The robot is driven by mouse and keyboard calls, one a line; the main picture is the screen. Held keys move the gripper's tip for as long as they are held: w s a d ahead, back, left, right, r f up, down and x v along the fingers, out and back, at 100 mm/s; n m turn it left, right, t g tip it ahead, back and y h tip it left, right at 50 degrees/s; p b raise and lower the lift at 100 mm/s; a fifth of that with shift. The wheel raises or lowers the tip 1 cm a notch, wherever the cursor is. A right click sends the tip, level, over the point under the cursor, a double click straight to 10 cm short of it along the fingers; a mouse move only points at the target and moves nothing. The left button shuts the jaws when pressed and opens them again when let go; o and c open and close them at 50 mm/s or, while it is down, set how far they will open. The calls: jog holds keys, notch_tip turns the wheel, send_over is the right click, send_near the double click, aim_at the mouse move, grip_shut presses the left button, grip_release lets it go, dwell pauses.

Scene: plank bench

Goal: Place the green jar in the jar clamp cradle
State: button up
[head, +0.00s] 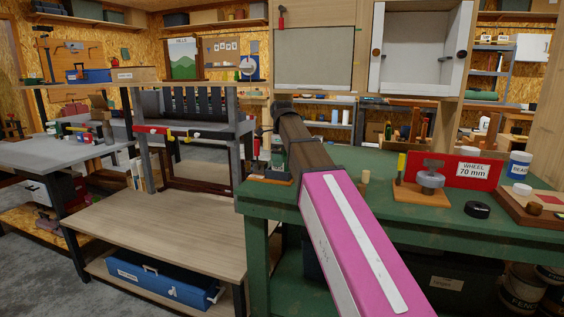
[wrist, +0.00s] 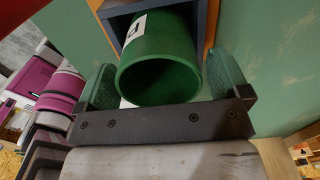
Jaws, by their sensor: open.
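The green jar (wrist: 158,82) fills the middle of the wrist view, its open, empty mouth facing the camera and a white label on its side. My gripper (wrist: 163,88) is open, with one green-padded finger on each side of the jar; whether either pad touches it I cannot tell. The jar's far end sits within this frame; how deep is hidden. In the head view the jar and gripper are small and mostly hidden by my arm.
A lower plank table (head: 150,235) stands left. The bench's front middle is clear.

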notch_tip(320, 180, up, 11)
dwell(0.4)
jog(key=shift+f, duration=0.15)
dwell(0.9)
